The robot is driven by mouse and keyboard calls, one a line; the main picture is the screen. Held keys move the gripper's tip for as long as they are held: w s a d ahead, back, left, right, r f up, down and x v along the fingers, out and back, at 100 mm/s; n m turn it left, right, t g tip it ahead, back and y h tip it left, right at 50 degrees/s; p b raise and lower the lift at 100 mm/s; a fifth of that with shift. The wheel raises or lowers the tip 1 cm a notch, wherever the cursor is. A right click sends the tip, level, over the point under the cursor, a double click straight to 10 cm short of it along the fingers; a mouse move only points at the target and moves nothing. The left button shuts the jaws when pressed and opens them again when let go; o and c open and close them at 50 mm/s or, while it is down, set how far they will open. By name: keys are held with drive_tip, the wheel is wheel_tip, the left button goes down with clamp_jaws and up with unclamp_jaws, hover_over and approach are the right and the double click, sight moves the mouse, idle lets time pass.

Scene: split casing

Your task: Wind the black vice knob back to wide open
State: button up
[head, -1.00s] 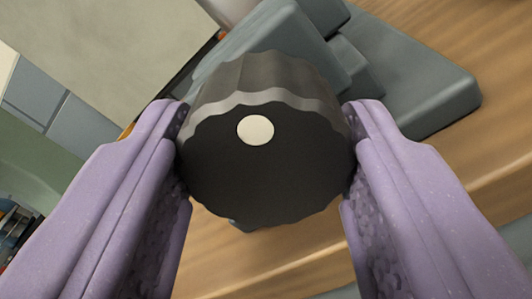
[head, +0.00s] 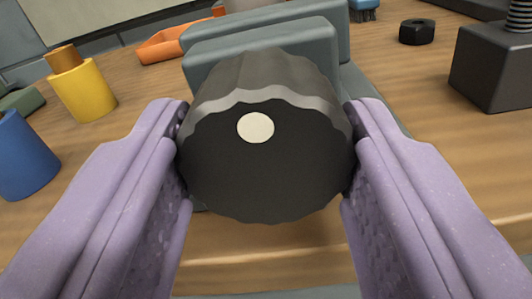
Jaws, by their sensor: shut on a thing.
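The black vice knob (head: 265,185) fills the middle of the head view, its dark scalloped face towards me. A white dot (head: 256,128) sits on the upper part of that face. My gripper (head: 265,160) has its two purple fingers on the left and right sides of the knob and is shut on it. The grey-blue vice (head: 270,45) stands behind the knob on the wooden bench (head: 440,190). Two upright jaw blocks show, close to each other; the knob hides the lower part of the vice and any screw.
On the left are a yellow cylinder (head: 83,90) with an orange top and a blue cylinder (head: 22,155). An orange tray (head: 172,43) lies behind the vice. On the right are a black nut (head: 417,31) and a dark block (head: 492,70) with a threaded post.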

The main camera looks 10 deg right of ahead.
drive_tip(key=shift+f, duration=0.1)
drive_tip(key=o, duration=1)
drive_tip(key=shift+o, duration=0.2)
drive_tip(key=p+v, duration=0.2)
drive_tip(key=v, duration=0.6)
drive_tip(key=shift+w, duration=0.1)
